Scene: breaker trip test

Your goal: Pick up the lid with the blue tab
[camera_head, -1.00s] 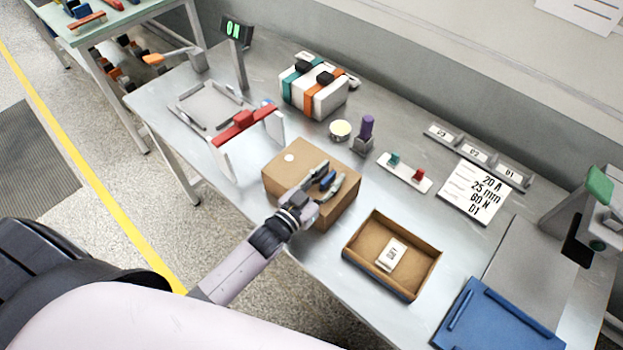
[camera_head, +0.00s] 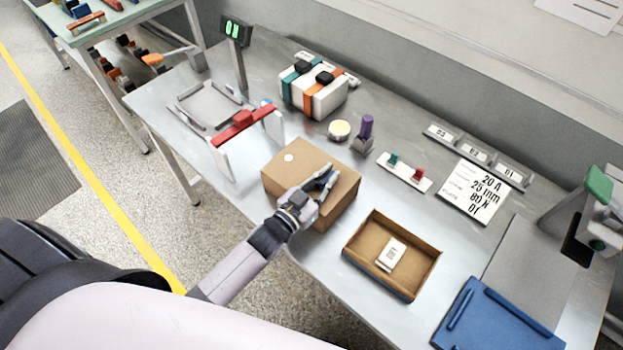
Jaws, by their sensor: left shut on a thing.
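The brown cardboard lid (camera_head: 290,172) forms the top of a closed box in the middle of the bench. It has a white round spot near its far left corner. My left gripper (camera_head: 327,180) is over the lid's right part, with its fingers closed on the blue tab. The tab is now mostly hidden between the fingers. The lid looks level and seated on the box; no gap shows below it. My right gripper is not in view.
An open cardboard tray (camera_head: 364,262) holding a small white part (camera_head: 391,254) stands right of the box. A red-handled frame (camera_head: 238,126) is close on the left. Behind are a purple-topped knob (camera_head: 367,127) and a switch strip (camera_head: 404,172). A blue tray (camera_head: 495,320) lies front right.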

